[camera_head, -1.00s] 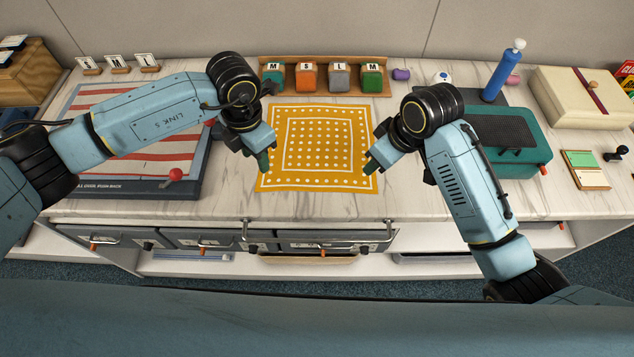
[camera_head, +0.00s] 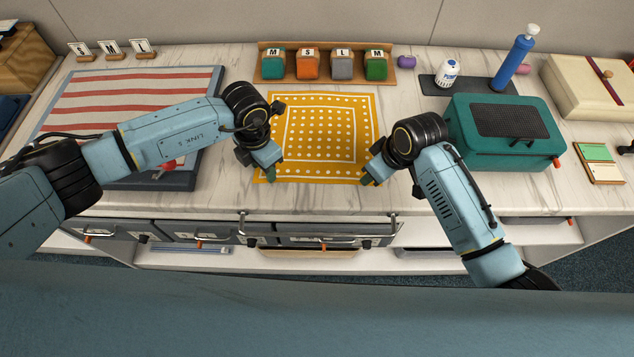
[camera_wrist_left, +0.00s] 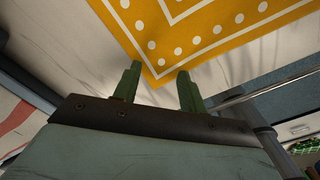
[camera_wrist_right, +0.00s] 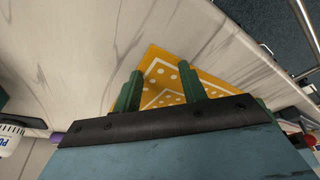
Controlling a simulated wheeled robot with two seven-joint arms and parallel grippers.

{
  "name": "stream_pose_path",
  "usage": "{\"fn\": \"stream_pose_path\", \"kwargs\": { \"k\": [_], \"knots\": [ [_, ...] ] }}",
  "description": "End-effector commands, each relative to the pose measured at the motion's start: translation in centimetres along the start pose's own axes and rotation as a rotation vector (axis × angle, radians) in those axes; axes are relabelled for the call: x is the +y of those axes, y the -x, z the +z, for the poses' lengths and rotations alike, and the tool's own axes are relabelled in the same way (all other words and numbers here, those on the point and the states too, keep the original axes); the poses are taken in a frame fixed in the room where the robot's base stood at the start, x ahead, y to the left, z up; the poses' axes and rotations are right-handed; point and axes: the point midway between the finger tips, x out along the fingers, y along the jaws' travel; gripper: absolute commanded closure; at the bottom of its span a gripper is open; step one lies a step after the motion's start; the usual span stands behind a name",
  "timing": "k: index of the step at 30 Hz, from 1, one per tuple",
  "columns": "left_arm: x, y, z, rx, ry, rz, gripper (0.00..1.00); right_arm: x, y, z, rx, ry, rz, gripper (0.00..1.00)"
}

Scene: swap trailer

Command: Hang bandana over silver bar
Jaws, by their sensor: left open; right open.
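The yellow bandana (camera_head: 318,135) with white dots and border lines lies flat on the marble counter. A silver bar (camera_head: 318,237) runs along the counter's front, below the bandana in the head view; it also shows in the left wrist view (camera_wrist_left: 270,87). My left gripper (camera_head: 270,177) is open at the bandana's front left corner; in the left wrist view the corner points between its green fingers (camera_wrist_left: 158,82). My right gripper (camera_head: 370,180) is open at the front right corner, which shows between its fingers in the right wrist view (camera_wrist_right: 160,88). Neither holds cloth.
A wooden rack (camera_head: 325,78) with several coloured blocks stands behind the bandana. A teal box (camera_head: 505,140) is to the right, and a striped board (camera_head: 130,105) to the left. Drawers (camera_head: 200,236) with handles are under the counter. The counter strip before the bandana is clear.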

Motion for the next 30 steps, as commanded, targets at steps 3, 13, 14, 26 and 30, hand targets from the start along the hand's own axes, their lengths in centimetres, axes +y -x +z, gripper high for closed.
{"fn": "stream_pose_path", "kwargs": {
  "k": [3,13,14,26,30],
  "knots": [
    [-0.02,-0.11,0.01,-0.001,-0.001,0.000,0.58,-0.01,-0.10,0.03,0.000,0.000,0.000,0.58],
    [-0.01,-0.43,0.01,0.000,0.000,0.000,0.59,-0.01,-0.41,0.14,0.000,0.000,0.000,0.59],
    [-0.01,-0.38,0.00,0.000,0.000,0.000,0.61,-0.01,-0.37,0.13,-0.001,-0.001,0.000,0.61],
    [0.00,-0.40,-0.05,0.001,0.000,0.000,0.88,-0.01,-0.38,0.19,-0.003,-0.001,-0.001,0.88],
    [0.01,-0.41,-0.06,0.001,0.000,0.000,0.97,-0.01,-0.39,0.21,-0.003,-0.001,0.000,0.97]
  ]
}}
